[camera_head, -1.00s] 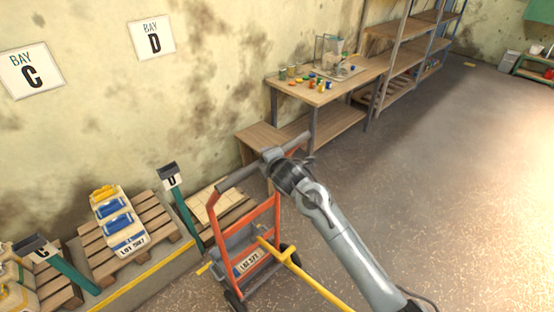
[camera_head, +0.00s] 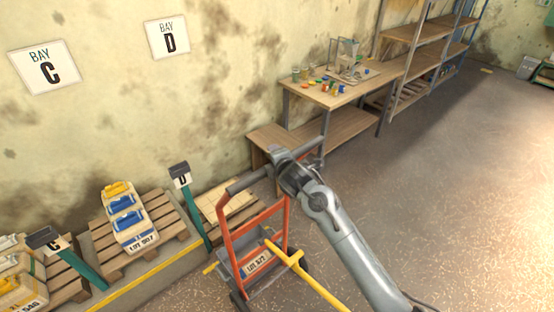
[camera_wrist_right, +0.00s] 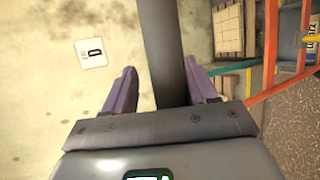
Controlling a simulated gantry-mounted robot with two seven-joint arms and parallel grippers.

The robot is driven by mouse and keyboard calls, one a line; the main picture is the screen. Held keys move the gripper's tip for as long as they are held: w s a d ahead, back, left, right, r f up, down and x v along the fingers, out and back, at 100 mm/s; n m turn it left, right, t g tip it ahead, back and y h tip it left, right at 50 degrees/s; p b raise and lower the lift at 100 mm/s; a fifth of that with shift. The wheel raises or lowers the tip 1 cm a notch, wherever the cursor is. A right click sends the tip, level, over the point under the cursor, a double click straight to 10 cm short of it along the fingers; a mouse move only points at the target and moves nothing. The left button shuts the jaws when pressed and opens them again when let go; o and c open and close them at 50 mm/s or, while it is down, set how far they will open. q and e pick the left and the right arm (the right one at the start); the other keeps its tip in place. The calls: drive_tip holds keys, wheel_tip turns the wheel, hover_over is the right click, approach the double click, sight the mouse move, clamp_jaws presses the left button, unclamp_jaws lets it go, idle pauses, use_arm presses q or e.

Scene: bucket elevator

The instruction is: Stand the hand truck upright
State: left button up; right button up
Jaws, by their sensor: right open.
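The hand truck (camera_head: 237,246) has an orange-red frame, a grey handle bar (camera_head: 247,181) across its top and dark wheels at floor level. Its frame looks tilted, though the angle is hard to judge. A sack marked with a lot number (camera_head: 257,263) sits against the frame. My right gripper (camera_head: 285,163) is at the handle bar. In the right wrist view the bar (camera_wrist_right: 163,45) passes between the two purple fingers of the open gripper (camera_wrist_right: 160,75), with gaps on both sides. My left gripper is not in view.
A yellow bar (camera_head: 312,280) runs from the truck toward the lower right. Pallets with loads (camera_head: 130,220) and the teal bay posts (camera_head: 190,205) stand left. A workbench (camera_head: 335,95) with small jars stands behind. Open floor (camera_head: 440,190) lies right.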

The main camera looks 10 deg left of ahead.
drive_tip(key=shift+d, duration=0.15)
drive_tip(key=shift+s+d+r, duration=0.2)
drive_tip(key=shift+s, duration=0.25)
drive_tip(key=v, duration=0.9)
drive_tip(key=shift+s+p, duration=0.3)
drive_tip(key=shift+p, duration=0.15)
drive_tip(key=shift+r, duration=0.1)
